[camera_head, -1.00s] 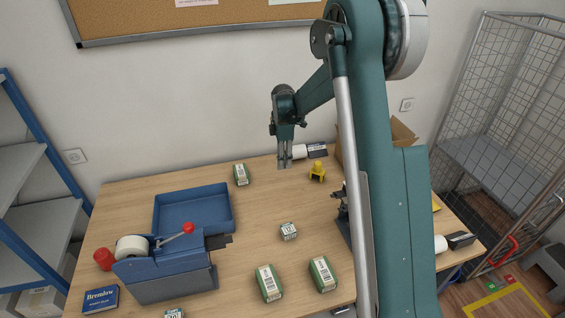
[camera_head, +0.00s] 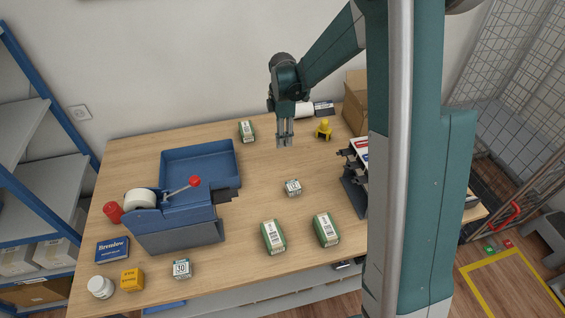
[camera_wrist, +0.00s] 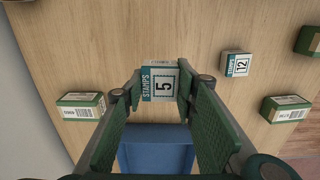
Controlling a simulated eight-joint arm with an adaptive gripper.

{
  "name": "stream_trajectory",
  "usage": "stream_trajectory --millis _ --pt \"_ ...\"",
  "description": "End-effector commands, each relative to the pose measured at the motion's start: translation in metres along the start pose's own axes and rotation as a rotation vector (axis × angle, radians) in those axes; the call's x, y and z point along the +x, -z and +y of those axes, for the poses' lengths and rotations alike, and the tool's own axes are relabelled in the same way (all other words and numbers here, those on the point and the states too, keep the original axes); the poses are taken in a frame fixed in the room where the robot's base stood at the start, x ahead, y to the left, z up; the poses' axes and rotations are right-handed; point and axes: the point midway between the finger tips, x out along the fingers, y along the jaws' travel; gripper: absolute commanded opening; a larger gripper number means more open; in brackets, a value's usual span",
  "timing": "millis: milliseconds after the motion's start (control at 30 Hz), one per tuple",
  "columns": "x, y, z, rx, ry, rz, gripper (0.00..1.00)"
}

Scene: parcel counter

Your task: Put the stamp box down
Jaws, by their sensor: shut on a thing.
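The stamp box (camera_wrist: 161,84), white and teal with "STAMPS" and a large "5", sits between the fingertips of my gripper (camera_wrist: 158,86) in the wrist view. My gripper is shut on it. In the head view my gripper (camera_head: 285,142) points down over the back middle of the table; the box is too small to make out clearly there, and its height above the wood is hard to tell. A second stamp box (camera_wrist: 237,64), marked "12", stands apart on the wood. Another small stamp box (camera_head: 181,268) is near the front edge.
A blue tray (camera_head: 164,172) lies left of my gripper, behind a tape dispenser (camera_head: 180,238). Several green-and-white boxes (camera_head: 273,237) stand around. A yellow object (camera_head: 323,130) and cardboard box (camera_head: 356,100) are to the right. Bare wood lies between the tray and the middle stamp box (camera_head: 292,187).

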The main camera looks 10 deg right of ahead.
Motion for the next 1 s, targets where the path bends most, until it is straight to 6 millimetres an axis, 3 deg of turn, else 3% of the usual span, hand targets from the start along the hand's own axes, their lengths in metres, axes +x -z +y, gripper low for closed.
stream_trajectory --millis 567,1000 --pt "0.006 0.002 -0.004 -0.002 0.0 0.0 0.16" --pt "0.056 0.001 -0.004 -0.002 0.0 0.0 0.16"
